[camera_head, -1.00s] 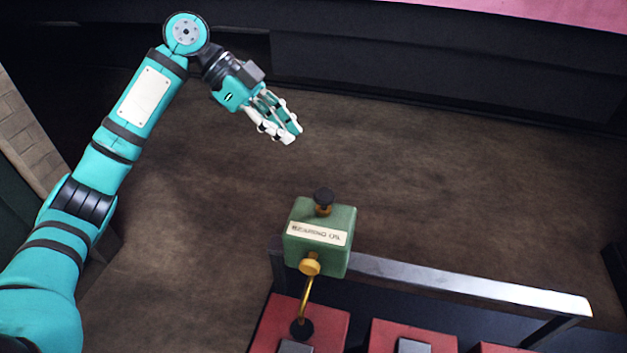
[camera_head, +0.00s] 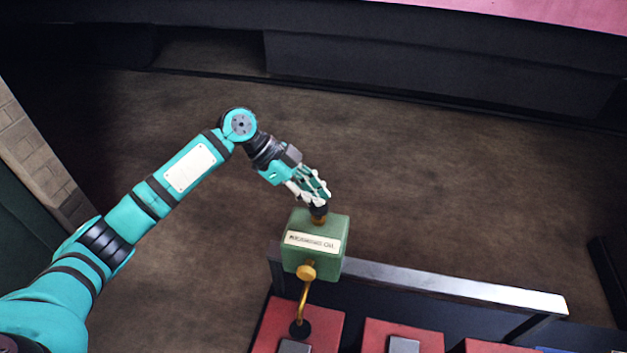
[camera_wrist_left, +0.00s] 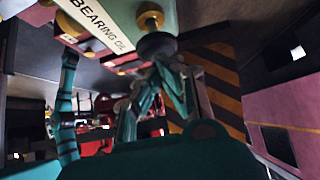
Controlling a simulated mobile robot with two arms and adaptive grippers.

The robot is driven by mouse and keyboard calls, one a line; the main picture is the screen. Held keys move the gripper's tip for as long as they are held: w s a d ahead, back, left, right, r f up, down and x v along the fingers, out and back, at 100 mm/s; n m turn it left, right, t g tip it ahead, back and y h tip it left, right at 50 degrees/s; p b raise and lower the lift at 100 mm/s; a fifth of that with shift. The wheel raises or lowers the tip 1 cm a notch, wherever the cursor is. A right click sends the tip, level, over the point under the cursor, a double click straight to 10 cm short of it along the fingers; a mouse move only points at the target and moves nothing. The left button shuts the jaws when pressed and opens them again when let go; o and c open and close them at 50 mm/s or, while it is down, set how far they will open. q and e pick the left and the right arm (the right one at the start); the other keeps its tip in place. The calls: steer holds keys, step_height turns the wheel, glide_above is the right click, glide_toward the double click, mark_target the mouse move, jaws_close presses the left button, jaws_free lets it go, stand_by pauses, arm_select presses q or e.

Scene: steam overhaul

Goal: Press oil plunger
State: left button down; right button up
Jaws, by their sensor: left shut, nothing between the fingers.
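The green oil box (camera_head: 315,258) carries a white label that reads as bearing oil, and it sits at the rail over the red blocks. Its oil plunger (camera_head: 319,211) is a dark knob on a brass stem on top of the box. My left gripper (camera_head: 320,200) is shut and empty, with its fingertips at the knob from above and partly covering it. In the left wrist view the dark knob (camera_wrist_left: 157,44) shows right at the fingertips (camera_wrist_left: 158,66); I cannot tell whether they touch. My right gripper is not in view.
A brass knob and pipe (camera_head: 305,273) come off the front of the box, down to a red block (camera_head: 272,331). A metal rail (camera_head: 450,286) runs right from the box. The brown floor (camera_head: 430,170) behind is clear.

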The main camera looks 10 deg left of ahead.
mark_target(314, 206)
arm_select(q)
step_height(314, 206, down, 3)
steer(key=b, duration=0.2)
steer(key=shift+s+b, duration=0.1)
steer(key=shift+b, duration=0.2)
stand_by(0.3)
steer(key=v, duration=1.2)
steer(key=shift+r, duration=0.2)
stand_by(0.8)
